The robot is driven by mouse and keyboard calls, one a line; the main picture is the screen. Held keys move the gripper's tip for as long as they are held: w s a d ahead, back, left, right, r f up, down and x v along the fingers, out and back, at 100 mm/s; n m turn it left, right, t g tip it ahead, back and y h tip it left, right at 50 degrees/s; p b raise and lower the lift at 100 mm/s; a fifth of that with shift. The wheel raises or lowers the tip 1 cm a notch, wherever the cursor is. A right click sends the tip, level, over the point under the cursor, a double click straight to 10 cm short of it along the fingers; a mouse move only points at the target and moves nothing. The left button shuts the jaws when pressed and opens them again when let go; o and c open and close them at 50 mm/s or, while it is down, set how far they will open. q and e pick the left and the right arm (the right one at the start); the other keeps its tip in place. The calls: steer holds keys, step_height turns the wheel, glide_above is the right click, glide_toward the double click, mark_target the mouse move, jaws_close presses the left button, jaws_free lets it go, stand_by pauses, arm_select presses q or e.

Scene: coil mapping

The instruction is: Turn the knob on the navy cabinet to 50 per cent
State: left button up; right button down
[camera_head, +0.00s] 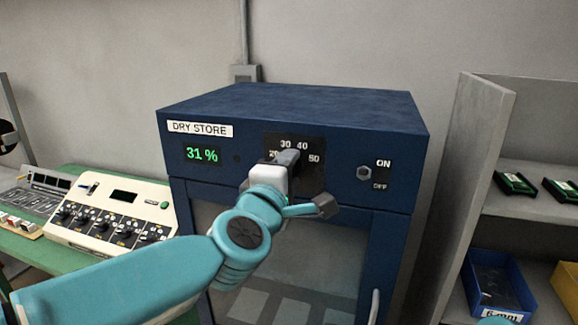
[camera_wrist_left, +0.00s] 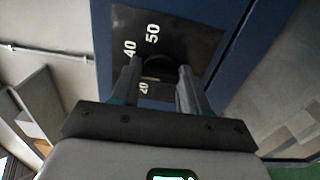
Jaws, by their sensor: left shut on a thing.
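The navy cabinet (camera_head: 285,108) labelled DRY STORE stands in the middle of the head view. Its green display (camera_head: 202,155) reads 31 %. Its dial plate (camera_head: 312,146) shows the marks 20, 30, 40 and 50. My left gripper (camera_head: 287,158) is at this plate and hides the knob in the head view. In the left wrist view the dark knob (camera_wrist_left: 158,66) sits between the fingers of my left gripper (camera_wrist_left: 160,75), which is shut on it. The knob's pointer cannot be made out.
An ON/OFF switch (camera_head: 364,172) is right of the dial. The cabinet's glass door is below. A cream control box (camera_head: 112,212) stands on the green bench at left. A grey shelf (camera_head: 530,203) with a blue bin (camera_head: 497,290) stands at right.

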arm_select(q)
steer(key=shift+f+m+p, duration=0.15)
steer(key=shift+m+p, duration=2.7)
steer(key=shift+m, duration=4.05)
steer(key=o, duration=1.1)
steer(key=shift+c, duration=0.2)
steer(key=shift+s, duration=0.1)
steer(key=shift+a, duration=0.1)
